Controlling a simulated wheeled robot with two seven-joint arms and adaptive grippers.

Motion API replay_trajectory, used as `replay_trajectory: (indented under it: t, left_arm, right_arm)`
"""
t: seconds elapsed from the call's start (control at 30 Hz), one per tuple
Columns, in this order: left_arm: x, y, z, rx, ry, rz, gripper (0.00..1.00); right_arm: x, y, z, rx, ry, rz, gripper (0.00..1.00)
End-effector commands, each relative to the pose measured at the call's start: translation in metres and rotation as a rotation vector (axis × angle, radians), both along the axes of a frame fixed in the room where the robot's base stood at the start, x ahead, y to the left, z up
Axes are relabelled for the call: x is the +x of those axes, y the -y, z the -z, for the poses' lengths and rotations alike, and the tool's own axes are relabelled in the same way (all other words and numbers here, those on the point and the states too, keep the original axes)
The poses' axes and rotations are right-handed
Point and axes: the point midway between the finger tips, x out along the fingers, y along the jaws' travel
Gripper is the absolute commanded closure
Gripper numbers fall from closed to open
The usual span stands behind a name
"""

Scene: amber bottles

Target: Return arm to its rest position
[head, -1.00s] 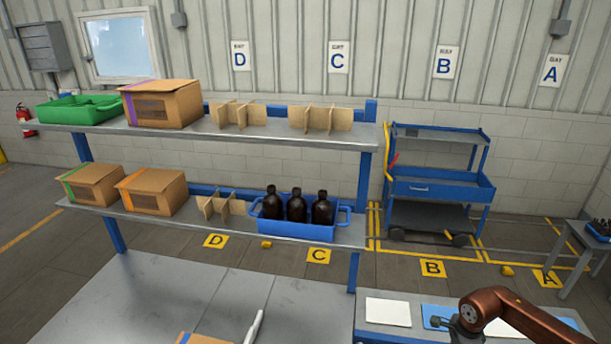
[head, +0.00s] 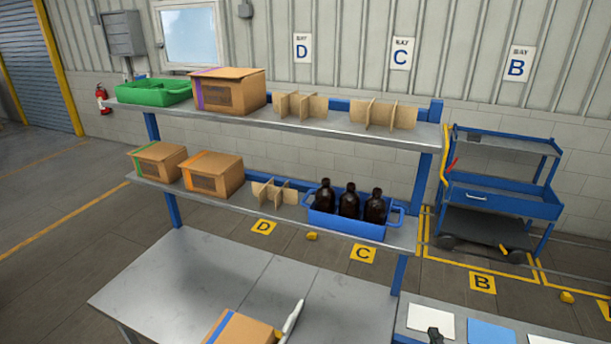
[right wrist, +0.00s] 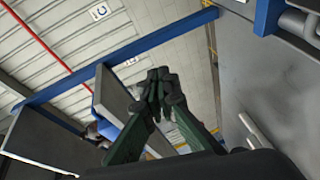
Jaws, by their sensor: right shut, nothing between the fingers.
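My right gripper (head: 435,334) shows only as a small dark tip at the bottom edge of the head view, over the light table at the lower right. In the right wrist view its dark green fingers (right wrist: 158,84) are together, with nothing between them. The rest of my right arm is outside the head view. My left gripper is in neither view. Three dark amber bottles (head: 348,203) stand upright in a blue tote (head: 346,227) on the lower shelf, well away from the right gripper.
The shelf unit (head: 300,215) also holds cardboard boxes (head: 212,173), dividers (head: 383,114) and a green crate (head: 153,93). A grey table (head: 215,270) in front is largely bare, with a box (head: 240,329) at its front edge. A blue cart (head: 500,192) stands right.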

Motion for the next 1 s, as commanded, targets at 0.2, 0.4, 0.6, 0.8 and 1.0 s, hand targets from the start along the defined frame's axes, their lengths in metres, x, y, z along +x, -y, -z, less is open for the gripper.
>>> replay_trajectory:
  t: [0.2, 0.4, 0.6, 0.8, 1.0]
  left_arm:
    - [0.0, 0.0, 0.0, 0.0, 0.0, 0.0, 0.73]
    - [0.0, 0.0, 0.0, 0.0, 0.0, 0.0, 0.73]
    - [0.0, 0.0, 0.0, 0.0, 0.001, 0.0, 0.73]
    - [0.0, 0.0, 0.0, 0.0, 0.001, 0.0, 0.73]
    - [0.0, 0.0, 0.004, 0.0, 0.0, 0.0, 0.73]
  right_arm:
    - [-0.096, 0.048, 0.111, 0.549, -0.335, 0.454, 1.0]
    - [-0.176, 0.036, 0.174, 0.824, -0.566, 0.7, 1.0]
    - [-0.229, 0.015, 0.201, 0.971, -0.714, 0.837, 1.0]
    - [-0.276, -0.011, 0.218, 1.088, -0.847, 0.948, 1.0]
    - [-0.264, -0.011, 0.271, 1.078, -0.873, 0.954, 1.0]
